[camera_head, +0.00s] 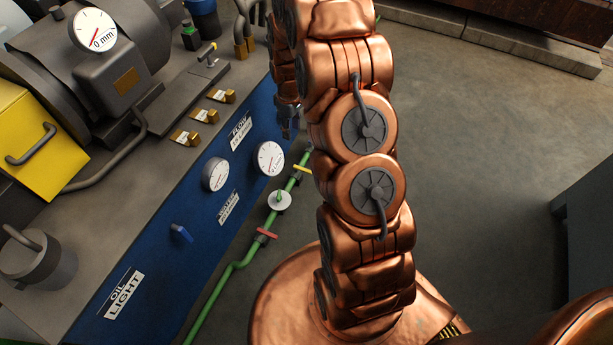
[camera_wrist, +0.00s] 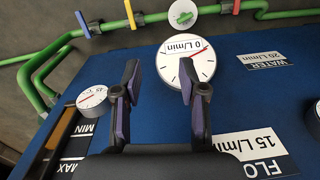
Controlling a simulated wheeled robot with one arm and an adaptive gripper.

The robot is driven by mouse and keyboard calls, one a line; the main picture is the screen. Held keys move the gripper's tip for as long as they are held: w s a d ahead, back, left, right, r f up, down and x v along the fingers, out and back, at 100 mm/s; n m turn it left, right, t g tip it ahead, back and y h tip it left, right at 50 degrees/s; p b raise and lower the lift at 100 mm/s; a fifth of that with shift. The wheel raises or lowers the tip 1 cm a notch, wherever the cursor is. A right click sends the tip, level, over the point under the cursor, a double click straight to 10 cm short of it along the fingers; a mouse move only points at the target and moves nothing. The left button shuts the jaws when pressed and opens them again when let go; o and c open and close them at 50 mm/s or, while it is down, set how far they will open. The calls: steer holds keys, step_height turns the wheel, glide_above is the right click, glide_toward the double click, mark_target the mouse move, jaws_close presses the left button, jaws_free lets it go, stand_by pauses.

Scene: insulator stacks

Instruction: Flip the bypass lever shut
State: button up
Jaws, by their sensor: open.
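No lever in view carries a readable bypass label, so I cannot tell which one is the bypass lever. On the green pipe in the head view are a yellow lever (camera_head: 302,169), a red lever (camera_head: 266,233) and a white disc with a green handle (camera_head: 280,199). My gripper (camera_wrist: 158,80) is open and empty, in front of the blue panel. Its fingers partly overlap the 0 L/min gauge (camera_wrist: 200,58).
The blue panel (camera_head: 150,275) also bears gauges (camera_head: 215,174), a small blue lever (camera_head: 181,233) and an OIL LIGHT label (camera_head: 124,293). Machinery and a yellow box (camera_head: 35,140) stand on the bench above. Open grey floor (camera_head: 480,150) lies to the right.

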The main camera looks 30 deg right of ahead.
steer(key=n+b, duration=0.1)
steer(key=b, duration=0.7)
glide_above(307, 170)
step_height(307, 170, down, 22)
steer(key=shift+a+f, duration=0.1)
steer(key=shift+f, duration=0.05)
steer(key=shift+f+b, duration=1.35)
steer(key=shift+f, duration=2.5)
jaws_close()
